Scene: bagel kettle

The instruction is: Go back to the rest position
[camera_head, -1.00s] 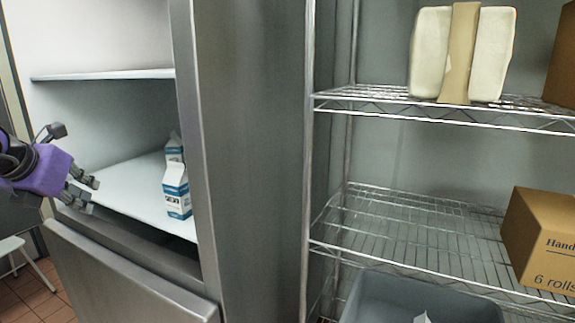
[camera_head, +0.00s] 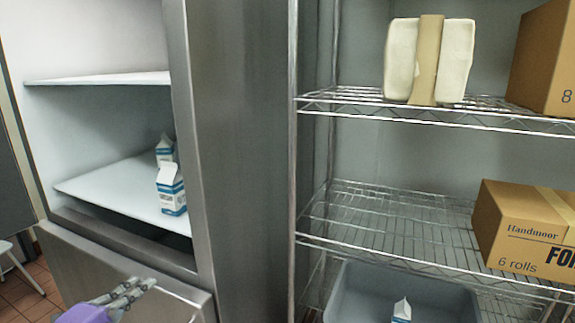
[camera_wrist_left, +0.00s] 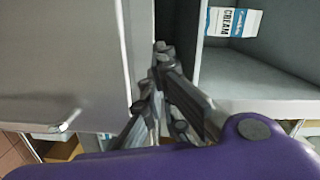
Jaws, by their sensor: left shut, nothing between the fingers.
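My left gripper (camera_head: 130,292) shows at the bottom left of the head view, in front of the fridge's lower door, below the open compartment. Its fingers are shut with nothing between them, and they also show in the left wrist view (camera_wrist_left: 158,85). Two white and blue cartons (camera_head: 171,190) stand on the lower fridge shelf, one behind the other. One carton lettered CREAM (camera_wrist_left: 234,21) shows at the top right of the left wrist view, apart from the fingers. My right gripper is not in view.
The lower fridge door (camera_head: 120,275) is close to my left gripper. A wire rack (camera_head: 400,225) on the right holds a white strapped bundle (camera_head: 455,60) and cardboard boxes (camera_head: 520,235). A grey bin (camera_head: 375,290) with a carton (camera_head: 402,309) inside sits below.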

